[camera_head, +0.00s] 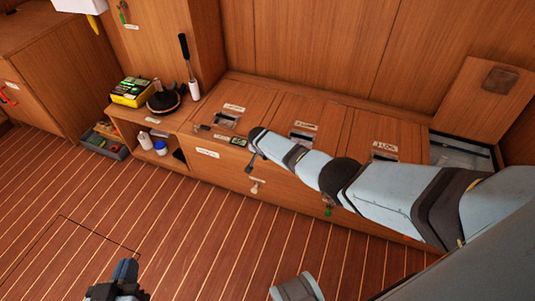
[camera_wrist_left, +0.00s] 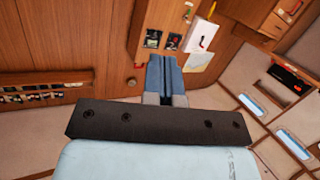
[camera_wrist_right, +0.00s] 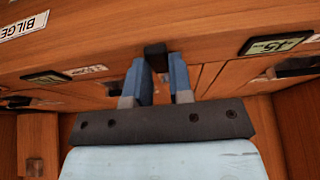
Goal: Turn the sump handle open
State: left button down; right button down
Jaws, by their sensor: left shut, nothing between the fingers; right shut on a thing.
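My right arm reaches from the right across the bench. Its gripper (camera_head: 251,163), partly hidden by my own wrist in the head view, is at the bench front. In the right wrist view the gripper (camera_wrist_right: 155,75) is shut on a small black handle (camera_wrist_right: 155,51) on the wooden front. I cannot read a sump label on it; a "BILGE" label (camera_wrist_right: 22,27) is at upper left. My left gripper (camera_head: 125,270) is low over the floor, away from the bench, shut and empty; the left wrist view shows its blue fingers (camera_wrist_left: 165,75) together.
A pale handle (camera_head: 257,187) and a green-tipped one (camera_head: 328,210) are on the bench front. A yellow box (camera_head: 132,92) stands on the left cabinet. A grey bin (camera_head: 104,143) is on the floor. The floor in front is clear.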

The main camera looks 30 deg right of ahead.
jog(key=c, duration=1)
grip_release()
jog(key=shift+r, duration=0.1)
jog(key=shift+r+p, duration=0.2)
jog(key=shift+p, duration=0.1)
jog(key=p+v, duration=0.3)
jog(key=shift+a+r, duration=0.1)
jog(key=shift+r, duration=0.2)
pick_arm(q)
jog(key=a+f+g+p, duration=0.1)
jog(key=s+a+f+g+y+p, duration=0.1)
jog(key=p, duration=0.1)
jog(key=s+a+f+g+y+p, duration=0.1)
jog(key=shift+s+f+p, duration=0.15)
jog(key=shift+f+p, duration=0.1)
jog(key=shift+p, duration=0.05)
pick_arm(e)
jog(key=v, duration=0.9)
jog(key=shift+s+a+r, duration=0.15)
jog(key=shift+s+r, duration=0.05)
jog(key=shift+r, duration=0.05)
